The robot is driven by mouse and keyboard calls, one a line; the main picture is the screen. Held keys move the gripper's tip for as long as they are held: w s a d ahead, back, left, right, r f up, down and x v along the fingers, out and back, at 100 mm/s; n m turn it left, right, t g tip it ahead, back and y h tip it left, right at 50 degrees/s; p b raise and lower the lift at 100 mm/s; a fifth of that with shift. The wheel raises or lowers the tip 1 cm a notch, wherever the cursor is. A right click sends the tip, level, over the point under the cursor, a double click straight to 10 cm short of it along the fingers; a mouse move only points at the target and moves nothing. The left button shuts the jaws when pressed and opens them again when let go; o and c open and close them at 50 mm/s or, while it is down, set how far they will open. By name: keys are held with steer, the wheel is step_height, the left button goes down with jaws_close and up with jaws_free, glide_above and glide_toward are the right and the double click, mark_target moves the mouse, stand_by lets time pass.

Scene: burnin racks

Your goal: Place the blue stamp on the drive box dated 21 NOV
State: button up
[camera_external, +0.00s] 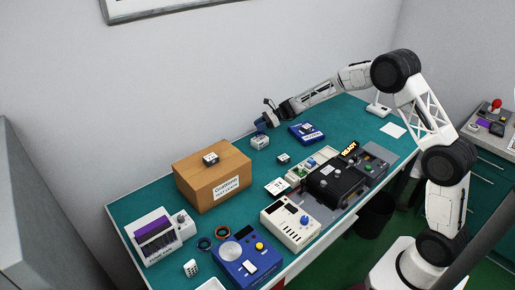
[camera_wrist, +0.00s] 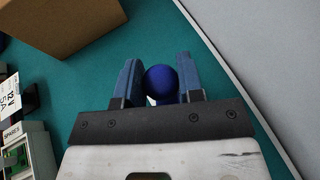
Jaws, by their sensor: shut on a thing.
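My gripper (camera_external: 264,121) is over the back part of the teal table, to the right of the cardboard box. In the wrist view its two blue fingers (camera_wrist: 158,70) are closed around the round, dark blue knob of the blue stamp (camera_wrist: 161,82). A little of something white shows below the knob. The stamp's lower end is hidden. Small grey boxes with dark tops, possibly drive boxes, are on the cardboard box (camera_external: 210,158), on the table (camera_external: 284,158) and on a blue device (camera_external: 307,128). No date is readable on any of them.
A pale boxy item (camera_external: 260,143) stands just below my gripper. The cardboard box (camera_external: 212,184) stands to its left. A cream meter (camera_external: 290,222), black case (camera_external: 336,184) and blue device (camera_external: 249,258) crowd the front. The table's back edge (camera_wrist: 232,75) runs close by.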

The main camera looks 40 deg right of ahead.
steer(key=shift+f, duration=1.05)
steer(key=shift+f, duration=0.15)
steer(key=o, duration=0.9)
steer(key=shift+r, duration=0.2)
steer(key=v, duration=1.2)
steer(key=shift+s, duration=0.1)
